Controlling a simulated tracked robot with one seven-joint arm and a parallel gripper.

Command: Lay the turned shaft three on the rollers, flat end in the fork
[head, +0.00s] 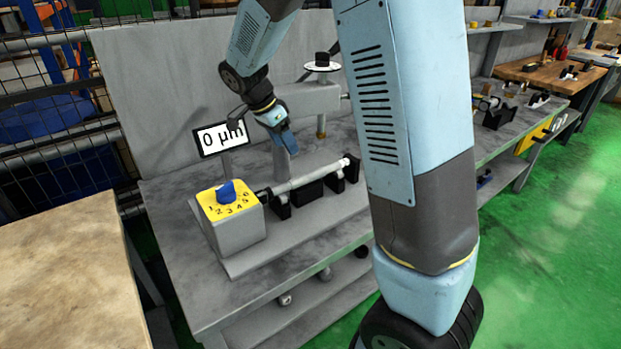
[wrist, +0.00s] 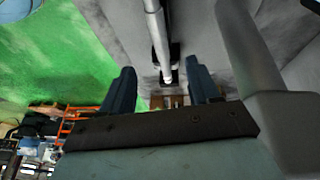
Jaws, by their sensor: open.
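A light grey stepped shaft (head: 312,178) lies lengthwise across black supports (head: 310,190) on the grey bench fixture in the head view. Its left end is close to a dark piece (head: 264,194) beside the dial box. I cannot tell whether its flat end sits in a fork. My gripper (head: 289,146) is above the shaft, pointing down and apart from it. In the wrist view my gripper (wrist: 162,74) is open and empty, with the shaft (wrist: 158,35) seen beyond and between the fingers. The contact with the rollers is too small to make out.
A grey box with a yellow numbered top and blue knob (head: 227,193) stands at the fixture's left end. Behind it is a display (head: 221,138) reading 0 µm. A grey gauge arm (head: 310,98) stands behind the shaft. More supports (head: 495,108) stand on the bench at right.

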